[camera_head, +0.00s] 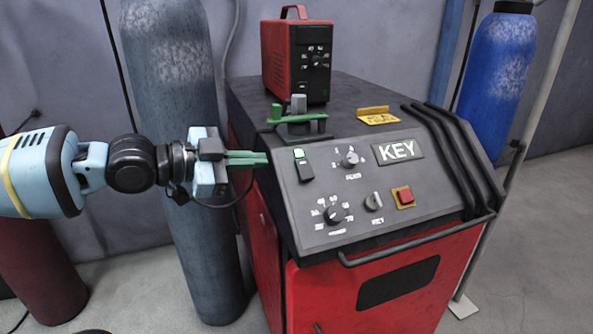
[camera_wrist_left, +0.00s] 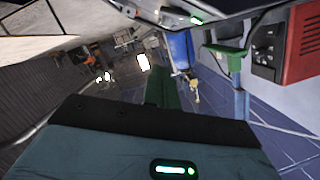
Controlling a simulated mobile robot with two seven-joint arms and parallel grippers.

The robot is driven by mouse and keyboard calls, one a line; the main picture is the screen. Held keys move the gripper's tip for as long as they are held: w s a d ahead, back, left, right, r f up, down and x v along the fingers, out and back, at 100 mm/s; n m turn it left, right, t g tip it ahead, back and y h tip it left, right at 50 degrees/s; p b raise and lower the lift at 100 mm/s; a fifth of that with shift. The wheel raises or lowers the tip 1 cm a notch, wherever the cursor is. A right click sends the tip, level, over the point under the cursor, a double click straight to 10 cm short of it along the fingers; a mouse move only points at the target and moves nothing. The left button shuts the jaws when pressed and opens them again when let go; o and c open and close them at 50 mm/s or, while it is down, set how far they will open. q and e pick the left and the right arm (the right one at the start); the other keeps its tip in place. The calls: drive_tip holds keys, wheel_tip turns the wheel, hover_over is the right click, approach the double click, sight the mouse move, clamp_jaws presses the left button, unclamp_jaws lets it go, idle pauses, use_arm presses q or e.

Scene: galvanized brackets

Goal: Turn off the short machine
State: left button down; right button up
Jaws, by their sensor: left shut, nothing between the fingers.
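A red machine with a dark sloped control panel (camera_head: 375,195) stands in the middle of the head view. Near the panel's left edge is a black rocker switch (camera_head: 304,168) with a lit green-white upper end. A smaller red box (camera_head: 292,55) with a handle and a knob stands on top. My left gripper (camera_head: 266,158) is shut and empty, its green fingers pointing right at the panel's left edge, short of the rocker switch. They also show in the left wrist view (camera_wrist_left: 164,88).
A green clamp-like fitting (camera_head: 298,120) and a yellow tag (camera_head: 377,116) sit on the machine's top behind the panel. A grey cylinder (camera_head: 178,110) stands behind my left arm. A blue cylinder (camera_head: 497,80) stands at the right. Dark bars (camera_head: 450,150) run along the machine's right side.

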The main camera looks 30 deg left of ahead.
sight(305, 169)
use_arm(q)
drive_tip(key=shift+w, duration=0.15)
drive_tip(key=w+d+f, duration=0.1)
drive_tip(key=w, duration=0.2)
drive_tip(key=w+d+f, duration=0.1)
drive_tip(key=w+f, duration=0.1)
drive_tip(key=w, duration=0.1)
drive_tip(key=w+d+f+p, duration=0.1)
drive_tip(key=w, duration=0.2)
drive_tip(key=shift+d+f, duration=0.35)
drive_tip(key=shift+d, duration=0.05)
drive_tip(key=shift+w+a+f, duration=0.15)
drive_tip(key=shift+a+f, duration=0.05)
drive_tip(key=shift+f, duration=0.2)
